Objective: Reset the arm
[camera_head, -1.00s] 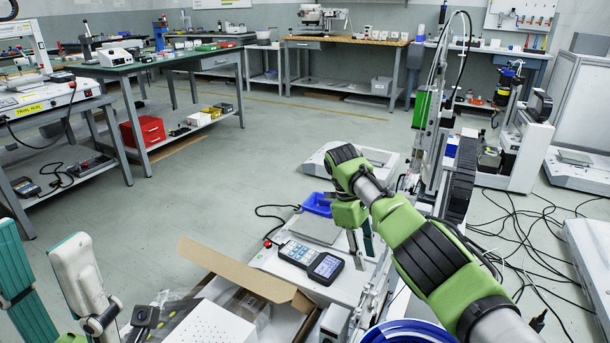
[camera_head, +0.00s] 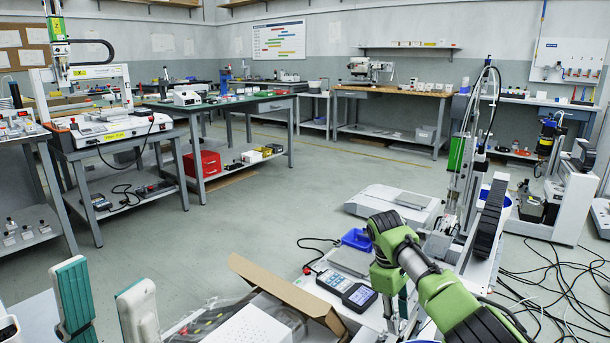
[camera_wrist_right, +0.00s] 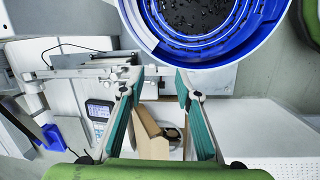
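My left gripper (camera_head: 105,303) shows at the bottom left of the head view as two upright fingers with teal pads, spread apart with nothing visible between them. My right arm is green and black and comes in from the lower right. My right gripper (camera_head: 400,302) points down beside the handheld meter (camera_head: 346,290), partly hidden by its own wrist. In the right wrist view its two teal fingers (camera_wrist_right: 158,82) are apart, and no object is held between them. A cardboard box (camera_wrist_right: 155,135) shows behind them.
A blue-rimmed bowl of small dark parts (camera_wrist_right: 205,58) is close to the right fingertips in the wrist view. A tall gantry screwdriver column (camera_head: 458,185) stands beyond my right arm. An open cardboard box (camera_head: 285,290) lies near the front. Open floor (camera_head: 260,220) fills the middle.

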